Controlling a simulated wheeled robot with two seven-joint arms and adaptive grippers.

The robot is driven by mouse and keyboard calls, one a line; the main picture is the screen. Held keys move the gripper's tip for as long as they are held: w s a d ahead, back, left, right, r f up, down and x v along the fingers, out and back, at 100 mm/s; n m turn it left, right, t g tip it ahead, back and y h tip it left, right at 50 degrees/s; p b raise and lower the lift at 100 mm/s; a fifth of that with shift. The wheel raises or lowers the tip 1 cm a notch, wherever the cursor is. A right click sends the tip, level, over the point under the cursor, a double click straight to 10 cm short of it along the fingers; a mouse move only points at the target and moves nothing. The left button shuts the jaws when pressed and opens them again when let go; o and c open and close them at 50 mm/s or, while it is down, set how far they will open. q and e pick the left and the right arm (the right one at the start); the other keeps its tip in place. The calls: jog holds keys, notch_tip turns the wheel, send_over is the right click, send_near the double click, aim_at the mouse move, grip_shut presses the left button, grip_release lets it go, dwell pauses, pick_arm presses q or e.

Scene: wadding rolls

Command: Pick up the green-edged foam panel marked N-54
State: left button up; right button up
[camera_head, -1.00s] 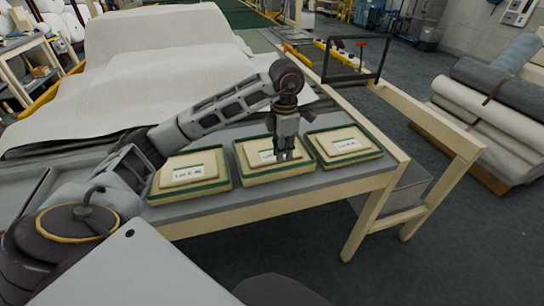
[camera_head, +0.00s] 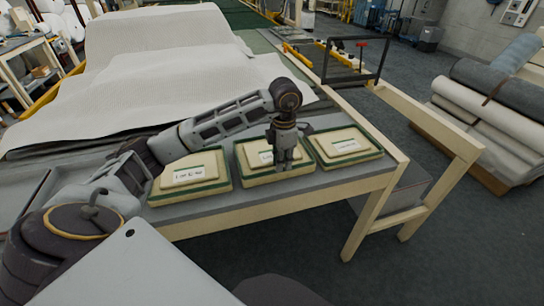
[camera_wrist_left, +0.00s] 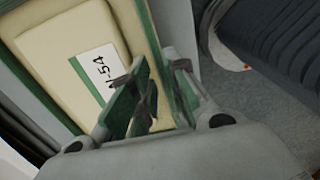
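Three cream foam panels with green edges lie in a row on the table's near side. The middle panel (camera_head: 247,176) has a white label partly hidden by my gripper. In the left wrist view the panel below (camera_wrist_left: 66,55) carries a label reading "-54", its first letter partly cut by a finger. My left gripper (camera_head: 283,168) points down at the middle panel's front part; in the left wrist view its fingers (camera_wrist_left: 160,95) are spread apart, with the green edge running down between them. Whether they touch it is unclear. My right gripper is out of view.
The left panel (camera_head: 190,190) and right panel (camera_head: 345,158) flank the middle one closely. White wadding (camera_head: 170,60) covers the table behind. A dark frame (camera_head: 355,62) stands at the back right.

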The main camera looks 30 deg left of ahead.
pick_arm(q)
jog(key=shift+f, duration=0.95)
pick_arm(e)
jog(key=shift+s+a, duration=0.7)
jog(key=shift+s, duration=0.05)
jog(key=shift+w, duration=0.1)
